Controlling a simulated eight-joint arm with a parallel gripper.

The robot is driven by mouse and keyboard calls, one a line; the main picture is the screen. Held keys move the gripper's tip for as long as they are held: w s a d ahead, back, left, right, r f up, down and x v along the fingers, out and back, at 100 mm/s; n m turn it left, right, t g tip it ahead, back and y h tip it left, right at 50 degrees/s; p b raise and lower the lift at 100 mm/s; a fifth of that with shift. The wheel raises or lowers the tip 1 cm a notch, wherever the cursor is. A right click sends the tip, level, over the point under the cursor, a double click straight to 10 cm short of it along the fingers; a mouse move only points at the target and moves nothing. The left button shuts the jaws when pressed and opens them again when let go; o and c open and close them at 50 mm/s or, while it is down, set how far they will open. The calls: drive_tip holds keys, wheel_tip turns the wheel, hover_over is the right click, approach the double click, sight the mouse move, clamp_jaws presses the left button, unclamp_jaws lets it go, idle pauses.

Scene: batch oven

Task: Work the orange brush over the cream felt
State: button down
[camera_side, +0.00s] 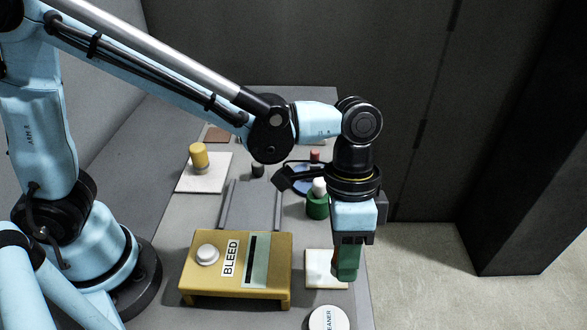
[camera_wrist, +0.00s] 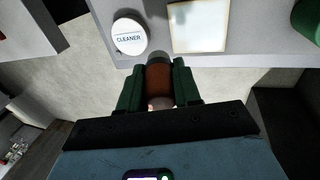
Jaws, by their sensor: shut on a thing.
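My gripper (camera_side: 347,265) points down at the right edge of the bench in the side view. Its green fingers are shut on the orange brush (camera_wrist: 158,77), with the brush's grey end showing past the fingers in the wrist view. Only a sliver of the brush's orange side (camera_side: 336,258) shows in the side view. The cream felt (camera_side: 315,268) is a pale square on the bench, partly behind my fingers. It also shows in the wrist view (camera_wrist: 200,27), up and right of the brush.
A round white CLEANER lid (camera_side: 330,318) lies close in front of the felt. A yellow BLEED box (camera_side: 207,285) with a white button stands left. A green pot (camera_side: 317,206) with a white top stands behind. A yellow knob (camera_side: 199,155) stands on a white pad (camera_side: 214,182).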

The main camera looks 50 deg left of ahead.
drive_tip(key=shift+r, duration=1.5)
drive_tip(key=w+a+r+n, duration=0.2)
drive_tip(key=a+n, duration=0.1)
drive_tip(key=a, duration=0.5)
drive_tip(key=w+a+r+n+t, duration=0.1)
drive_tip(key=w+a+r+n, duration=0.1)
drive_tip(key=a, duration=0.7)
drive_tip(key=w+a+r+n+t, duration=0.1)
drive_tip(key=a+r+n, duration=0.2)
drive_tip(key=a, duration=0.5)
drive_tip(key=shift+w+a+r+n+h, duration=0.3)
drive_tip(key=shift+w+a+n+h, duration=0.1)
drive_tip(key=shift+n, duration=0.1)
drive_tip(key=shift+d, duration=0.15)
